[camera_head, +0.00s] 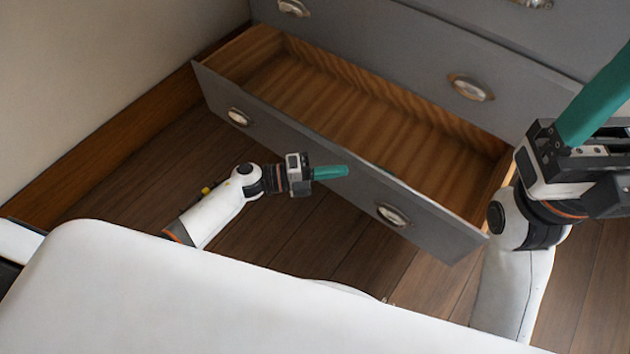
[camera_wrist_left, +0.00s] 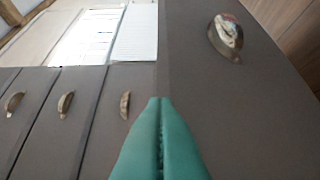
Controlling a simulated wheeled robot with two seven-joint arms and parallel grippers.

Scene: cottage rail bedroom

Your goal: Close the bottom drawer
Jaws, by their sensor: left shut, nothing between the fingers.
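The bottom drawer (camera_head: 340,165) of the grey dresser is pulled out, and its bare wooden inside shows empty. Its grey front carries two metal cup handles, a left one (camera_head: 238,117) and a right one (camera_head: 392,215). My left gripper (camera_head: 345,171) is shut and empty, with its green fingertips at the drawer front between the two handles; I cannot tell whether they touch it. In the left wrist view the shut green fingers (camera_wrist_left: 160,130) point along a grey front with a handle (camera_wrist_left: 226,36). My right gripper (camera_head: 600,95) is raised at the right; its fingertips are cut off.
The dresser's closed upper drawers (camera_head: 420,55) stand above and behind the open one. A wall with a wooden baseboard (camera_head: 120,150) runs along the left. The dark plank floor (camera_head: 330,240) in front of the drawer is clear apart from my arms.

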